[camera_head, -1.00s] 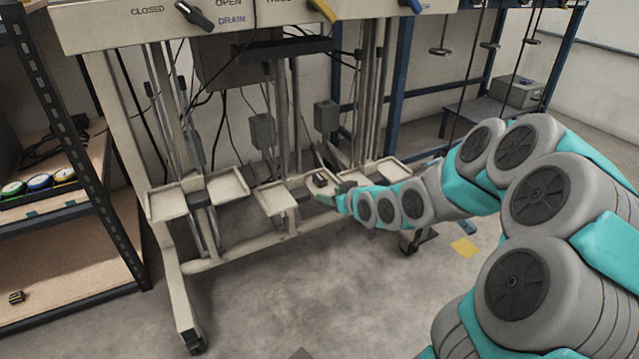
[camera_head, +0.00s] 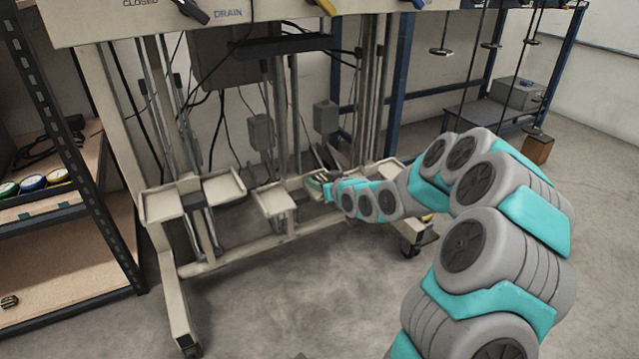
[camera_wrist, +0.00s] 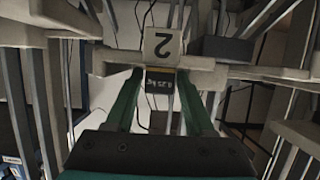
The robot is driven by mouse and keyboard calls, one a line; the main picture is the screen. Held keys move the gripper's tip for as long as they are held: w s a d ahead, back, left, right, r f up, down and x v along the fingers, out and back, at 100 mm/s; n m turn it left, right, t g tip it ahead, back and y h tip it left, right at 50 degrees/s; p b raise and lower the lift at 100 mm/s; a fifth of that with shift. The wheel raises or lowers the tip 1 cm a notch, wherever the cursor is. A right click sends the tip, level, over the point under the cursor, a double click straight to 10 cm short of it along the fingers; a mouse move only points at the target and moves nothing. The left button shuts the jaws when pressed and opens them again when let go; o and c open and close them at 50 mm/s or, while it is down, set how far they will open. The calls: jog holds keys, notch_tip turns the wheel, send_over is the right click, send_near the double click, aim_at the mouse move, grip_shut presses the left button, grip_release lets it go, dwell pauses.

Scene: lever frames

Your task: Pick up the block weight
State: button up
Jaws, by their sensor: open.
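A small dark block weight (camera_wrist: 160,79) with a pale printed label, seemingly "1.25 kg", shows in the wrist view at a beige tray part marked "2" (camera_wrist: 163,46). My gripper (camera_wrist: 160,88) has its two green fingers apart, one on each side of the block. I cannot tell whether they touch it. In the head view my gripper (camera_head: 324,187) is at the middle trays of the beige rig, and it largely hides the block there.
Beige trays (camera_head: 165,205) hang on upright rods left of my gripper. A panel with handles (camera_head: 250,22) spans above. A shelf rack (camera_head: 60,255) stands at the left. Floor in front is clear.

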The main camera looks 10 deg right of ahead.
grip_shut()
dwell(0.5)
